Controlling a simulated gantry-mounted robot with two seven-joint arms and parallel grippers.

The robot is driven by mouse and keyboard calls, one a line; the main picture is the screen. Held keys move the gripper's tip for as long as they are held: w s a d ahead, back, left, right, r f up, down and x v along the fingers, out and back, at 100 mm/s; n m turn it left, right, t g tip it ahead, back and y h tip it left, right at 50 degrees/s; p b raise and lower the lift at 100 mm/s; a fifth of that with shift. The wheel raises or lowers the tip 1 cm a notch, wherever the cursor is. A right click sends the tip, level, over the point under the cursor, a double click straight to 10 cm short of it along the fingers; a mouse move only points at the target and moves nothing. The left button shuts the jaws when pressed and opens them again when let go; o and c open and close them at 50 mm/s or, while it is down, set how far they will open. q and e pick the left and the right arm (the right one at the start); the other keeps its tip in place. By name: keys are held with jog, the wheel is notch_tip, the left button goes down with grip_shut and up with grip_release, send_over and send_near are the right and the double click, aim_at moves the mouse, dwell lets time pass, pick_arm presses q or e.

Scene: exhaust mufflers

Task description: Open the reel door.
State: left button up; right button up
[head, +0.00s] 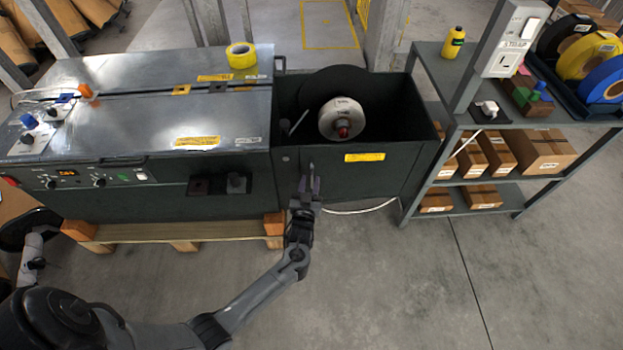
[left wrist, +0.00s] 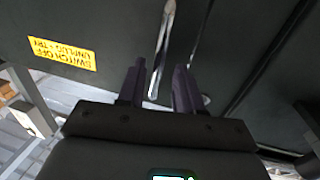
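The reel door (head: 390,173) is the dark front panel of the reel box at the right end of the machine, with a yellow label (head: 364,157). It looks shut. A slim upright metal handle (left wrist: 165,35) is near its left edge. My left gripper (head: 309,184) is at that handle, pointing at the panel. In the left wrist view its two dark fingers (left wrist: 158,85) are apart, with the handle running between them; I cannot tell whether they touch it. A white reel (head: 342,118) with a dark disc behind it sits in the open-topped box. My right gripper is not in view.
The grey machine body (head: 150,105) extends left, with a yellow tape roll (head: 241,55) on top. A shelf rack (head: 427,60) with cardboard boxes (head: 497,153) stands close on the right. A pale cable (head: 365,209) lies below the door. The floor in front is clear.

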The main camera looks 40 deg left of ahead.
aim_at(312, 178)
pick_arm(q)
jog(key=shift+b+x, duration=0.5)
jog(key=shift+x, duration=1.05)
jog(key=shift+c, duration=0.2)
jog(key=shift+d, duration=0.1)
grip_shut()
